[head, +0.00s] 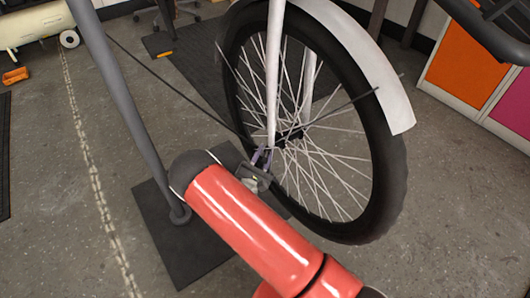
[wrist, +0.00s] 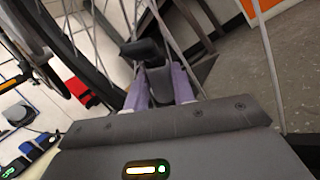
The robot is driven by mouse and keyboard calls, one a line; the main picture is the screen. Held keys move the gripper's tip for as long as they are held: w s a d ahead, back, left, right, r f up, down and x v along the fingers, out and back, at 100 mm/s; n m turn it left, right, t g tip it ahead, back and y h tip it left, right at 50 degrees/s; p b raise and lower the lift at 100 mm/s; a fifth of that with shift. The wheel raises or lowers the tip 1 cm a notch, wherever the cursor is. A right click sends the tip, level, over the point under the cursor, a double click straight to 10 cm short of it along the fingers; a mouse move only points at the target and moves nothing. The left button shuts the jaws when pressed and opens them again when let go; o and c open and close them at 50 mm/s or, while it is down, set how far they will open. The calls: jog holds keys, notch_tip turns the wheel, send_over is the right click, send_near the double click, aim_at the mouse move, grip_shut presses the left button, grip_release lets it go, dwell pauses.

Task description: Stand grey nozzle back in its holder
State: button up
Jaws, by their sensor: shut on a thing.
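My gripper (wrist: 160,92) is shut on a dark grey piece with a black top, which looks like the grey nozzle (wrist: 158,76), between its two purple fingers in the wrist view. In the head view my gripper (head: 262,158) is beside the hub of the white-forked bicycle wheel (head: 390,165), partly hidden by my red arm. The nozzle is too small to make out there. I cannot tell whether the nozzle touches the wheel. I cannot pick out the nozzle's holder in either view.
A grey stand pole (head: 122,100) rises left of my arm by a dark floor plate (head: 165,235). Orange and pink cabinets (head: 465,70) stand at the upper right. A cream tank (head: 35,22) lies at the upper left. The floor at left is mostly clear.

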jog(key=shift+c, duration=0.4)
jog(key=shift+s+r, duration=0.1)
jog(key=shift+r, duration=0.15)
jog(key=shift+c, duration=0.2)
jog(key=shift+s+d+r+p, duration=0.15)
jog(key=shift+r+p, duration=0.1)
jog(key=shift+p, duration=0.15)
jog(key=shift+c, duration=0.2)
jog(key=shift+o, duration=0.2)
jog(key=shift+s+d+r+p, duration=0.15)
jog(key=shift+s+r+p, duration=0.1)
jog(key=shift+r+p, duration=0.2)
jog(key=shift+o, duration=0.2)
jog(key=s+a, duration=0.5)
jog(key=s, duration=0.5)
jog(key=shift+s+a+p, duration=0.2)
jog(key=shift+s+p, duration=0.1)
jog(key=shift+s, duration=0.05)
